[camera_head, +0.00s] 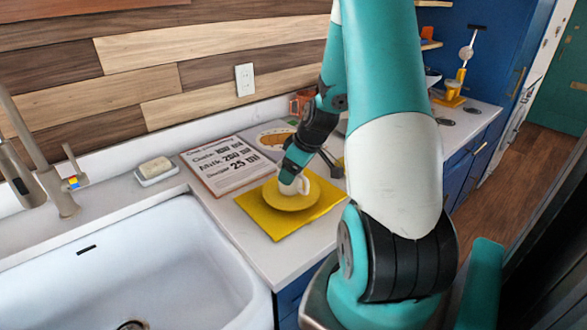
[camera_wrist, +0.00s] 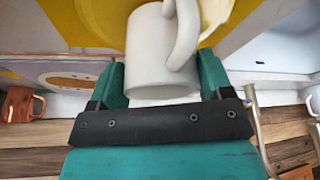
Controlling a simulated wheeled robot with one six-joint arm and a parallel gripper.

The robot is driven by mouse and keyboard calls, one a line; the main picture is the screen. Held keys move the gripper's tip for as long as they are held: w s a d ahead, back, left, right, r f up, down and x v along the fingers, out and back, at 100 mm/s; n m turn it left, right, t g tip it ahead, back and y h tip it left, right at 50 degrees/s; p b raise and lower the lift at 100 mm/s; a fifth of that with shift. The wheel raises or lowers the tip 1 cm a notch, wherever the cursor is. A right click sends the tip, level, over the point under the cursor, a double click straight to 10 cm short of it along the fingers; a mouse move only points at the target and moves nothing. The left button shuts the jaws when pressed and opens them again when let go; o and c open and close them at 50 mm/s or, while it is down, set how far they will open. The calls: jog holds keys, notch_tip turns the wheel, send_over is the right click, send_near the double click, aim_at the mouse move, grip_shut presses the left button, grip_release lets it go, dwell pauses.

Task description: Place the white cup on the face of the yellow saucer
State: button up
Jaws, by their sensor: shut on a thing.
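The white cup (camera_head: 301,184) is in my gripper (camera_head: 287,172), over the back part of the yellow saucer (camera_head: 291,204). In the wrist view the cup (camera_wrist: 153,50) sits between the two green fingers (camera_wrist: 160,78), its handle pointing up and right. The saucer (camera_wrist: 100,22) shows behind it there. The fingers are shut on the cup. I cannot tell whether the cup's base touches the saucer. The saucer lies on a yellow square mat (camera_head: 279,231) on the white counter.
A printed recipe board (camera_head: 228,166) lies behind the mat, and a copper mug (camera_head: 301,100) stands farther back. The white sink (camera_head: 120,262) with its faucet (camera_head: 50,180) is at the left, with a soap dish (camera_head: 156,172) behind. My arm hides the counter to the right.

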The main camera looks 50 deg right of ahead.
jog(key=shift+f, duration=0.1)
jog(key=shift+f, duration=0.1)
jog(key=o, duration=1)
jog(key=shift+o, duration=0.2)
